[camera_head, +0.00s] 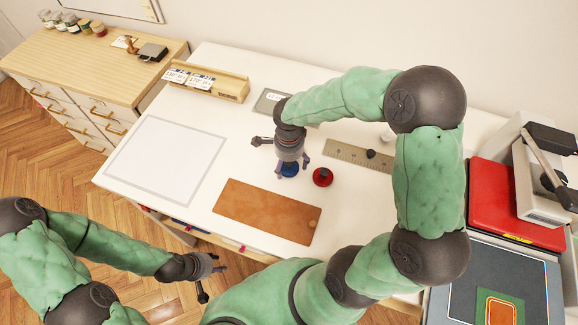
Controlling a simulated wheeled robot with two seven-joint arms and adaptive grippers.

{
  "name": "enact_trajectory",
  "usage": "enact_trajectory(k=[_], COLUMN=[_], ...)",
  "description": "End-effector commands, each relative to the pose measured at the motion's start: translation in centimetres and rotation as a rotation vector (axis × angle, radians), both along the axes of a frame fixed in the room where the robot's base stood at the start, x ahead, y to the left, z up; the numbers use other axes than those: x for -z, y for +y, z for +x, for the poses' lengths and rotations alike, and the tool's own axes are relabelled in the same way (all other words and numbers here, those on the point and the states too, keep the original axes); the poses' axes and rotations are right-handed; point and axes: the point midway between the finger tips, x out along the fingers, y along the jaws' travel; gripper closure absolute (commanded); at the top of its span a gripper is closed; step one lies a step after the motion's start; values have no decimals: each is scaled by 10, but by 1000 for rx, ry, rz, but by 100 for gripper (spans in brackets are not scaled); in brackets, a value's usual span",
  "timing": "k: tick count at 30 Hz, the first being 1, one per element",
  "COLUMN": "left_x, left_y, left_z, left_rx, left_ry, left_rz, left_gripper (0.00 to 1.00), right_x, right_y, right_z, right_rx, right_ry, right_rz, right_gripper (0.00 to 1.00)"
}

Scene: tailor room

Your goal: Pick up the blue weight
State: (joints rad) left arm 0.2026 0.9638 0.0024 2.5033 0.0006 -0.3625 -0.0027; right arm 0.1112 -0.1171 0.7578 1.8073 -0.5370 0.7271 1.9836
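The blue weight (290,171) stands on the white table, just above the brown leather piece. My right gripper (292,167) points down over it, with its fingers spread on either side. The gripper's body partly covers the weight, and I cannot tell whether the fingers touch it. A red weight (323,177) with a dark knob stands close by on the right. My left gripper (217,264) hangs at the lower left, apart from the table's front edge. It is too small and angled to tell if it is open.
The brown leather piece (262,212) lies in front of the weights. A ruler (345,153) with a dark knob on it lies behind the red weight. A white sheet (165,160) lies left, a wooden box (232,88) stands behind, and a red press (505,205) stands right.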

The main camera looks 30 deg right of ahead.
Motion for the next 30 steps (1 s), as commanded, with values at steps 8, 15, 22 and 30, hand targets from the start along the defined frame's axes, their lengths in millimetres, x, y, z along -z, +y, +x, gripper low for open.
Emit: enact_trajectory(k=[8,15,22,30], left_x=[0,-1,-7,-20], left_y=[0,0,0,0], left_z=[0,0,0,0], left_rx=[0,0,0,0], left_ry=[0,0,0,0], left_rz=[0,0,0,0], left_gripper=[60,60,60,60], right_x=[0,-2,-22,-69], right_y=[0,0,0,17], right_z=[0,0,1,-22], right_rx=[0,0,1,-2], right_ry=[-1,0,-3,-6], right_rz=[0,0,0,-1], right_gripper=[88,88,88,88])
